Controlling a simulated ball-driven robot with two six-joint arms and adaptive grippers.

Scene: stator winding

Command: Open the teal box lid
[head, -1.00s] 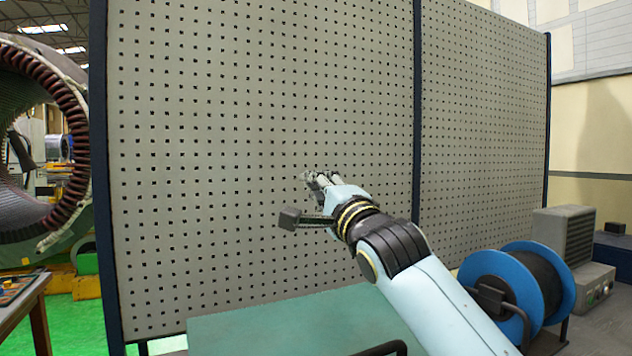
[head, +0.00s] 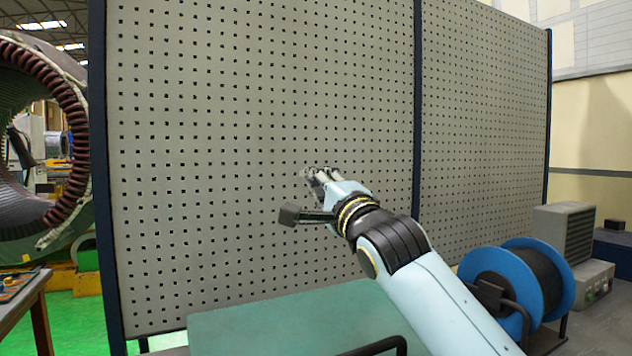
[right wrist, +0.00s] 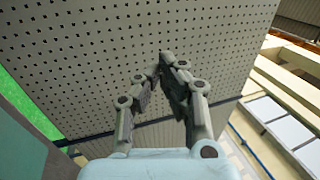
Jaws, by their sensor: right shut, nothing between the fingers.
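The teal box (head: 270,330) stands at the bottom of the head view, in front of the pegboard. Its flat teal top shows, and the lower part is cut off by the frame edge. A dark bar handle (head: 378,348) shows at its near edge. My right gripper (head: 309,173) is raised above the box, apart from it, in front of the pegboard. In the right wrist view the right gripper's fingers (right wrist: 166,62) come together at the tips with nothing between them. A teal surface (right wrist: 18,150) shows at the lower left there. My left gripper is not in view.
A tall grey pegboard (head: 250,120) stands behind the box. A blue cable reel (head: 500,275) and a grey machine (head: 570,240) stand at the right. A large stator ring (head: 70,130) and a wooden table (head: 35,310) are at the left.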

